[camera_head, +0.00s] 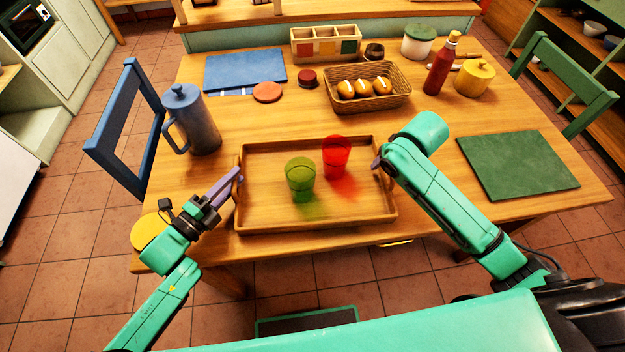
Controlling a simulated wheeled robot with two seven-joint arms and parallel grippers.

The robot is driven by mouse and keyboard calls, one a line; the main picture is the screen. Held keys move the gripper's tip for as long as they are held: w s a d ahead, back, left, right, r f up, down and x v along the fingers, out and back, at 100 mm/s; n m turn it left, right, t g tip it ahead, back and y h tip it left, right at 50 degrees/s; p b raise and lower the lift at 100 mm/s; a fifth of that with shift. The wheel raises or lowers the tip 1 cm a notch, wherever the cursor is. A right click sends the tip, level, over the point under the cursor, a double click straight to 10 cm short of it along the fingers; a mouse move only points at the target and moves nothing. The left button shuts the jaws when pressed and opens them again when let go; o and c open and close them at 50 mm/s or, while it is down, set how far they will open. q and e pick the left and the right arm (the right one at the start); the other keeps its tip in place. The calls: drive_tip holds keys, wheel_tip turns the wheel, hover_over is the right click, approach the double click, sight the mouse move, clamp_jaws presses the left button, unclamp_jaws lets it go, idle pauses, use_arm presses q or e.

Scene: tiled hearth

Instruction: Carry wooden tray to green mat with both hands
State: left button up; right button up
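The wooden tray (262,215) lies on the near middle of the table. A green cup (300,175) and a red cup (336,157) stand in it, both see-through. My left gripper (238,177) has its purple fingers at the tray's left side, by the handle. I cannot tell whether they are closed around it. My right gripper (380,163) is at the tray's right side. Its fingers are mostly hidden by its own arm. The green mat (517,165) lies flat and bare on the table's right side, apart from the tray.
A blue jug (191,120) stands left of the tray. Behind the tray are a bread basket (372,100), a red jar (307,78), an orange disc (267,92) and a blue mat (245,69). A red bottle (441,65) and a yellow pot (474,78) stand behind the green mat.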

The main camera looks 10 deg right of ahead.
use_arm(q)
drive_tip(key=shift+x, duration=0.8)
use_arm(e)
drive_tip(key=shift+x, duration=0.8)
use_arm(q)
drive_tip(key=shift+s, duration=0.1)
drive_tip(key=c, duration=0.5)
use_arm(e)
drive_tip(key=c, duration=0.5)
use_arm(q)
clamp_jaws()
use_arm(e)
clamp_jaws()
